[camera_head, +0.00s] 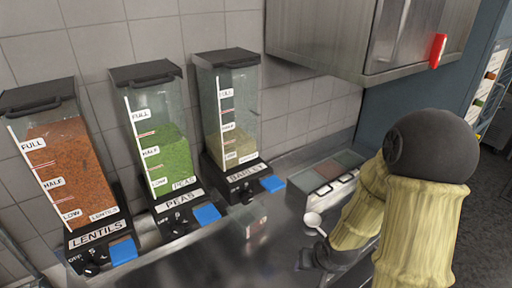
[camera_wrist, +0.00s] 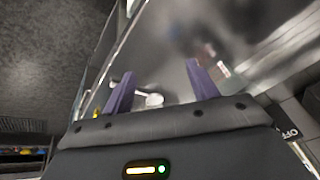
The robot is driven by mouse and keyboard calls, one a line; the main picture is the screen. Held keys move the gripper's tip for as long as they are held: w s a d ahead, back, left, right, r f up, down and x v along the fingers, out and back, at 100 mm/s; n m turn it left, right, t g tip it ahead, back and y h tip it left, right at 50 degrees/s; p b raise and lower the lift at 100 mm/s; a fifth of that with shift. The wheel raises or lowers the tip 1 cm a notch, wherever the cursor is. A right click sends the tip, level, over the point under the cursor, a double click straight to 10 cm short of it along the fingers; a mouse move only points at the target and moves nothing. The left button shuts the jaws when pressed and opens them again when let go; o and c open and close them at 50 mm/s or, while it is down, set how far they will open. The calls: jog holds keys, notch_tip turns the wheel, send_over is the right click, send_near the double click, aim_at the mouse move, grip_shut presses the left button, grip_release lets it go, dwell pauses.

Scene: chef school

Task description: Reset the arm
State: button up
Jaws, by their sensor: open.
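My arm, in a yellow ribbed sleeve, fills the right of the head view, bent over the steel counter (camera_head: 225,265). My gripper (camera_wrist: 160,72) shows in the wrist view with its two purple fingers spread apart and nothing between the tips. In the head view only its dark end shows low beside the sleeve, and the fingers are hard to make out. A small white scoop or ladle (camera_head: 313,219) lies on the counter close to my gripper. It also seems to show in the wrist view (camera_wrist: 154,100), past the fingers.
Dispensers of lentils (camera_head: 70,170), peas (camera_head: 170,155) and barley (camera_head: 238,148) stand along the tiled wall. A steel cabinet (camera_head: 330,40) hangs above. Dark floor (camera_wrist: 50,50) is open beyond the counter edge.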

jog(key=s+r+n+g+h+b, duration=0.1)
jog(key=s+r, duration=0.5)
jog(key=r, duration=0.2)
jog(key=shift+r+b, duration=0.4)
